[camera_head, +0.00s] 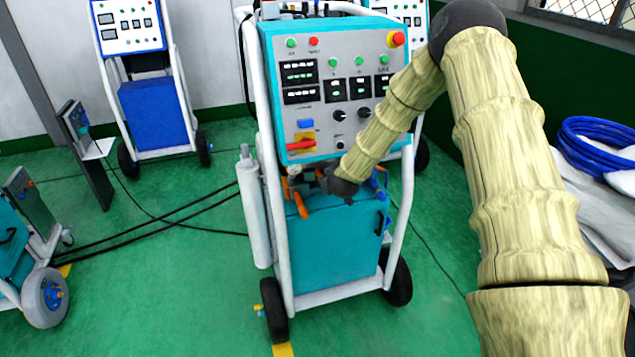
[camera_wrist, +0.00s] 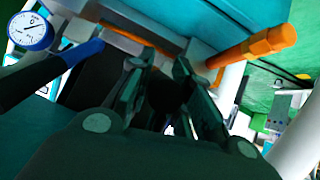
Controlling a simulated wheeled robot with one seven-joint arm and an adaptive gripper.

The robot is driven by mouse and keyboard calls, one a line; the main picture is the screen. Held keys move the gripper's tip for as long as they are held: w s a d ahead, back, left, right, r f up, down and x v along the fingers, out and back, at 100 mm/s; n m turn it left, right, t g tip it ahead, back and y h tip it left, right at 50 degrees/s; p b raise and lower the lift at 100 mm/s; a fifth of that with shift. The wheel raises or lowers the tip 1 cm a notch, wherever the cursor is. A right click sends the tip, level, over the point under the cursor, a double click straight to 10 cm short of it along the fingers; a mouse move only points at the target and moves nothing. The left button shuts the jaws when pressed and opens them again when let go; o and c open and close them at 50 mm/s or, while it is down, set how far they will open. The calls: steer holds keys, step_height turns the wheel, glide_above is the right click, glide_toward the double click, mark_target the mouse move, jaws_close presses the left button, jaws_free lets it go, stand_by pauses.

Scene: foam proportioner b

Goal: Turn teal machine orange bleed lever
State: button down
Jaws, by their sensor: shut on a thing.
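The teal machine (camera_head: 335,245) stands upright in the middle of the head view. Its orange bleed lever (camera_head: 301,206) shows below the panel at the left; in the wrist view its thick orange handle (camera_wrist: 258,46) sticks out to the upper right of my fingers. My gripper (camera_head: 312,184) is at the front of the machine, just below the panel. In the wrist view my gripper (camera_wrist: 160,66) has its dark fingers close to the lever, with an orange strip running behind the tips.
A blue-handled lever (camera_wrist: 65,68) and a round gauge (camera_wrist: 30,31) lie left of my fingers. A red handle (camera_head: 301,145) sits on the panel above. A white cylinder (camera_head: 251,205) stands at the machine's left. Hoses cross the open green floor.

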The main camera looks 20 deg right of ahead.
steer(key=shift+d+r, duration=0.1)
stand_by(0.3)
steer(key=c, duration=1.3)
jaws_free()
steer(key=v, duration=1.2)
steer(key=shift+w, duration=0.1)
